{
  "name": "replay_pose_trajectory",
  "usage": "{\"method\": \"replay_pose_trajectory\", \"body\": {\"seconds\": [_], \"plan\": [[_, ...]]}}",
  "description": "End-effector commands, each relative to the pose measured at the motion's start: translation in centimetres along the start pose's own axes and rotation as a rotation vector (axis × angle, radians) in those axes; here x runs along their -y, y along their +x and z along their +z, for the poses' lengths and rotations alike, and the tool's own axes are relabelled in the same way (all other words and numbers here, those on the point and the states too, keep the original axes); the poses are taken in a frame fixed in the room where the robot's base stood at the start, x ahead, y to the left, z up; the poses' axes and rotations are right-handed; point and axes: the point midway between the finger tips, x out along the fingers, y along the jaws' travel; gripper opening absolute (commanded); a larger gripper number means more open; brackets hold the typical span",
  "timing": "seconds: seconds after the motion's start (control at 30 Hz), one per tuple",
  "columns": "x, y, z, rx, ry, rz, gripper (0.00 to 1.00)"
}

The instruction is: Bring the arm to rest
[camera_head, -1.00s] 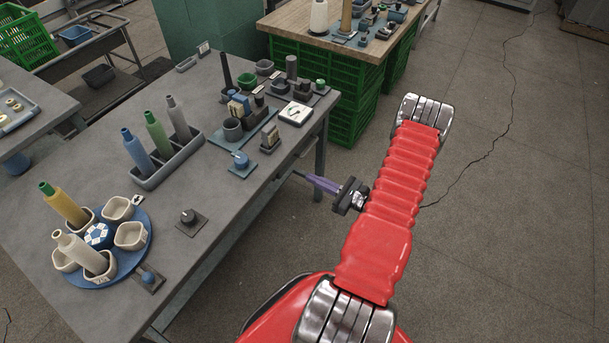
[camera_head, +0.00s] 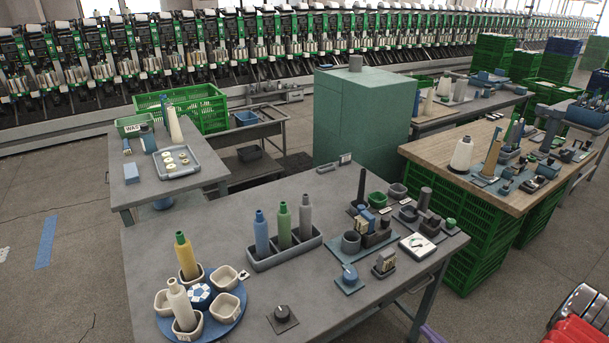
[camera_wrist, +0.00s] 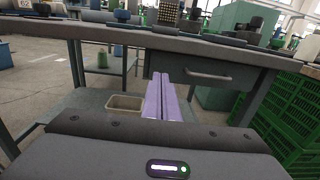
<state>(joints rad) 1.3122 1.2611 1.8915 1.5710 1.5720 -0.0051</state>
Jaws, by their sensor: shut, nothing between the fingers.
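My gripper (camera_wrist: 160,80) shows in the wrist view as two purple fingers lying side by side, shut with nothing between them. The fingers point at the front of a grey table, below its top edge and left of a drawer handle (camera_wrist: 207,73). In the head view only a purple bit of the gripper (camera_head: 432,335) shows at the bottom edge, beside the table. A red and silver part of my arm (camera_head: 577,318) shows at the bottom right corner. The rest of the arm is out of frame.
The grey table (camera_head: 330,195) holds a blue turntable (camera_head: 233,329) with bobbins and cups, a bobbin rack (camera_head: 264,265) and small fixtures. A wooden-topped table (camera_head: 425,150) on green crates stands right. A bin (camera_wrist: 124,103) sits under the grey table. Floor is clear at right.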

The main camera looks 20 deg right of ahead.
Motion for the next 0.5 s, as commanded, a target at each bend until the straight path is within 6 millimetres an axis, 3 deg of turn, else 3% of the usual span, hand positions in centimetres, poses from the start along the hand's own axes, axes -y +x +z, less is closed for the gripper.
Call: {"method": "replay_pose_trajectory", "body": {"seconds": [0.17, 0.4, 0.5], "plan": [[-0.5, 0.0, -0.7, -0.028, 0.001, 0.019, 0.00], [-5.3, -0.4, -2.6, -0.107, 0.024, 0.163, 0.00], [-7.2, -0.9, -2.4, -0.141, 0.012, 0.237, 0.00]]}}
